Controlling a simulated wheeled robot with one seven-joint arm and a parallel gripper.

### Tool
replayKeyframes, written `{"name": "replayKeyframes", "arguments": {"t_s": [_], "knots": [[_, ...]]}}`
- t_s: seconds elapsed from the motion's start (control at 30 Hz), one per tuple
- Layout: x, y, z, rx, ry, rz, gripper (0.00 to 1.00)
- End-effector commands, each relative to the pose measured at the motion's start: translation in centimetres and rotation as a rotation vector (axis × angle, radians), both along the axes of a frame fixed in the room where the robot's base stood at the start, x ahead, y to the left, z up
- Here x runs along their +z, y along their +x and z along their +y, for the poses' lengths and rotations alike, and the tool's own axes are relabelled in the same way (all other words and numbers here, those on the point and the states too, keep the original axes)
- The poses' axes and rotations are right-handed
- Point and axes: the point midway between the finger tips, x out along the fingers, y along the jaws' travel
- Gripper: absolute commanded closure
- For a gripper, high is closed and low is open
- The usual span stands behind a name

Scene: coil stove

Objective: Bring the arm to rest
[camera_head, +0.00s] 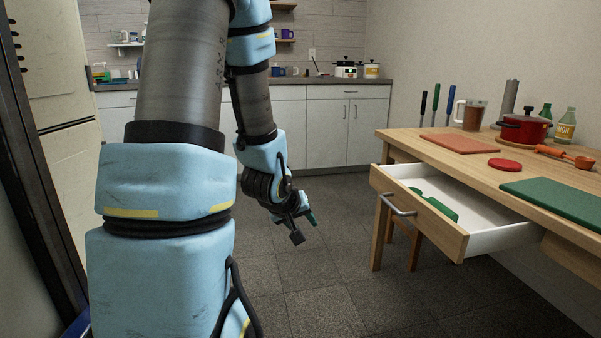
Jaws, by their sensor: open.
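My arm, light blue and grey, rises in the left half of the head view and bends down in the middle. My gripper (305,228) hangs at the end of it, pointing down and to the right over the dark tiled floor. Its fingers are apart and I see nothing between them. It is left of the wooden table and its pulled-out drawer, clear of both.
The wooden table (455,153) stands at the right. Its open drawer (420,222) juts toward the left, with green items inside. A red pot (524,131), pitcher (472,115) and cutting boards are on top. Back cabinets (330,128) line the far wall. The middle floor is free.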

Motion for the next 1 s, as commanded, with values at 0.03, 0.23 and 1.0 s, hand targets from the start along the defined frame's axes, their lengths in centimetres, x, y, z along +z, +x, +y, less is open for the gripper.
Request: {"name": "replayKeyframes", "arguments": {"t_s": [0.03,0.23,1.0], "knots": [[0.3,-0.7,1.7,-0.003,0.087,0.033,0.55],[1.0,-5.5,6.3,-0.067,0.318,0.227,0.55],[15.3,-12.5,8.1,-0.222,0.397,0.474,0.55]]}}
